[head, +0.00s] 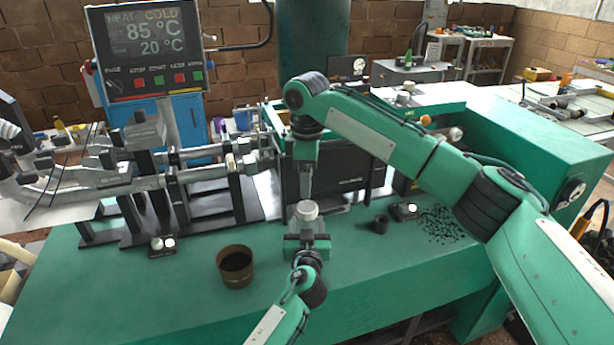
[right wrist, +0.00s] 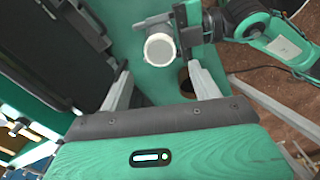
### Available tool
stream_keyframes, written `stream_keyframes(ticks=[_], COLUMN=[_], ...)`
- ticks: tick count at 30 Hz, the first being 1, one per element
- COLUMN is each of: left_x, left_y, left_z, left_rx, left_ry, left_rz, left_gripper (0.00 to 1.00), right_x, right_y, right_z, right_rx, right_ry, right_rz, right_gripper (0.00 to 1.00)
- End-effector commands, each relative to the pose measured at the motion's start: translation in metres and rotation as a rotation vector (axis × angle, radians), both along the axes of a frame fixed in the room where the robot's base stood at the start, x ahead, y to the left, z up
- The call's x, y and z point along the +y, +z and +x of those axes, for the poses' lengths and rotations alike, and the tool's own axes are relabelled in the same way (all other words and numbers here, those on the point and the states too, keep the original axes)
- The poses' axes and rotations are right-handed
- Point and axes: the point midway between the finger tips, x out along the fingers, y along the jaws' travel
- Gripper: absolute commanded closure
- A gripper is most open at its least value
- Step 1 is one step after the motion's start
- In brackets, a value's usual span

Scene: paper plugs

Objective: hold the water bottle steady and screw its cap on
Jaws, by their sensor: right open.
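The water bottle (head: 307,211), pale and whitish, stands upright near the middle of the green bench in the head view. In the right wrist view its round white top (right wrist: 160,49) faces the camera; I cannot tell whether that is the cap or the bare mouth. My left gripper (head: 306,238) comes in from the front and appears shut on the bottle; its fingers are partly hidden. My right gripper (head: 306,190) points down just above the bottle. Its jaws (right wrist: 159,78) are open and empty, one finger on each side of the bottle's top in the wrist view.
A brown cup (head: 235,266) stands at the front left. A small block with white knobs (head: 162,245) lies further left. A black cylinder (head: 379,224), another small block (head: 404,211) and dark granules (head: 440,224) lie to the right. Metal machinery and a control panel (head: 150,50) stand behind.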

Motion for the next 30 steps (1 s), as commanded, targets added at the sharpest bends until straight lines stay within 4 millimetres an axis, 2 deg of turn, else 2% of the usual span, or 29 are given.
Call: stream_keyframes(ticks=[11,24,30], left_x=[0.000,0.000,0.000], left_y=[0.000,0.000,0.000], left_z=[0.000,0.000,0.000], left_rx=[0.000,0.000,0.000], left_ry=[0.000,0.000,0.000], left_rz=[0.000,0.000,0.000], left_gripper=[1.00,1.00,1.00], right_x=[0.000,0.000,0.000], right_y=[-0.005,-0.066,-0.079], right_z=[0.000,0.000,0.000], right_rx=[0.000,0.000,0.000], right_ry=[-0.001,-0.003,-0.003], right_rz=[0.000,-0.001,0.000], right_gripper=[0.36,0.36,0.36])
